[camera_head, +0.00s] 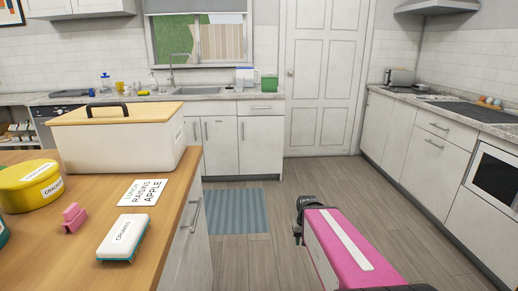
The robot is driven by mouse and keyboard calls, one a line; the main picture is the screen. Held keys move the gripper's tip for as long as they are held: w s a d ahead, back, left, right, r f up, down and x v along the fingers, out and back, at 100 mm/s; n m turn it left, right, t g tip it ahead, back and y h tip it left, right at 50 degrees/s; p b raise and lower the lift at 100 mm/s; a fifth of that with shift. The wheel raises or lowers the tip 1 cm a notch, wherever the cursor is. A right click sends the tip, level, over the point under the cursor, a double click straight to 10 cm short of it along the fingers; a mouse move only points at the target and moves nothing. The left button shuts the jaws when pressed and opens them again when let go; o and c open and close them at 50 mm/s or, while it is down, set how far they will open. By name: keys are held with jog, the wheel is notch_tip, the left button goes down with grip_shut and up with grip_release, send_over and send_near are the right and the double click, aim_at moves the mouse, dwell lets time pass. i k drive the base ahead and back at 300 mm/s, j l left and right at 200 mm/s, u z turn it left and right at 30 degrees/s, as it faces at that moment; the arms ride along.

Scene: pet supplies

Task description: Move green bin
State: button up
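A small green container (269,84) stands on the back counter, to the right of the sink and close to the door; it is the clearest match for a green bin. A teal-green round thing (3,232) is cut off by the left edge, on the wooden counter. My arm, pink with a white stripe, reaches in at the lower right. A dark part at its far end (301,206) may be my gripper; its fingers cannot be made out. It is over the floor, far from the green container, and no held object shows.
The wooden counter (165,233) at left holds a cream bin with a wooden lid (125,145), a yellow tub (30,186), a pink block (74,217), a white-and-teal brush (123,238) and a card (142,192). A blue mat (237,211) lies on otherwise clear floor. Cabinets line the right.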

aim_at(268, 85)
jog(key=i, duration=1.15)
jog(key=i+l+u, duration=0.1)
jog(key=i, duration=1)
